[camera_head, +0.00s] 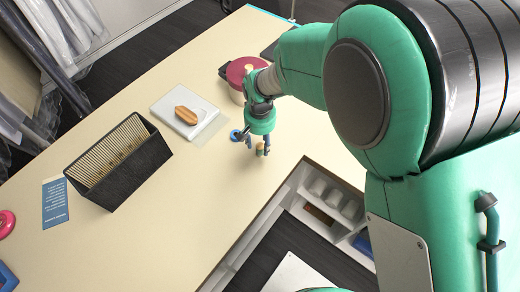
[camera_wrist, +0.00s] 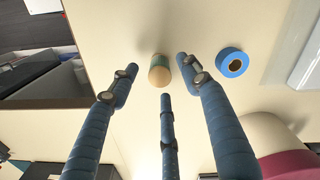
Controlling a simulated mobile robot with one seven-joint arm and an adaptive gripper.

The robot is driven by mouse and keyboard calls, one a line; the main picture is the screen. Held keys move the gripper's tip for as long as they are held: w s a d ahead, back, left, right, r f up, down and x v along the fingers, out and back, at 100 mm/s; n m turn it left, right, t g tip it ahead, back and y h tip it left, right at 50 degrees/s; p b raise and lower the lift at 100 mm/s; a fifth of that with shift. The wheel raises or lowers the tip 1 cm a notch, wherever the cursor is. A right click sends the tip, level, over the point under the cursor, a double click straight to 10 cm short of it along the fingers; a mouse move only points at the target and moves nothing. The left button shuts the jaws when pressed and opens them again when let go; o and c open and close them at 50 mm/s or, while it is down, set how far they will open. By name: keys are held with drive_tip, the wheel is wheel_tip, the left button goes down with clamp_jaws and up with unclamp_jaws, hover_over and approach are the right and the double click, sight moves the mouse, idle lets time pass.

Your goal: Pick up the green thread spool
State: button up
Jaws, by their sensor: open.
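I cannot tell whether any finger touches the spool.
A blue tape roll (camera_wrist: 232,62) lies close beside the spool. A maroon-lidded pot (camera_head: 240,72), a white tray (camera_head: 194,128) with a wooden-backed brush (camera_head: 186,115), and a black file box (camera_head: 134,170) stand on the table (camera_head: 200,205).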

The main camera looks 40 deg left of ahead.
sight(260, 146)
drive_tip(key=shift+f, duration=1.9)
drive_tip(key=c, duration=1)
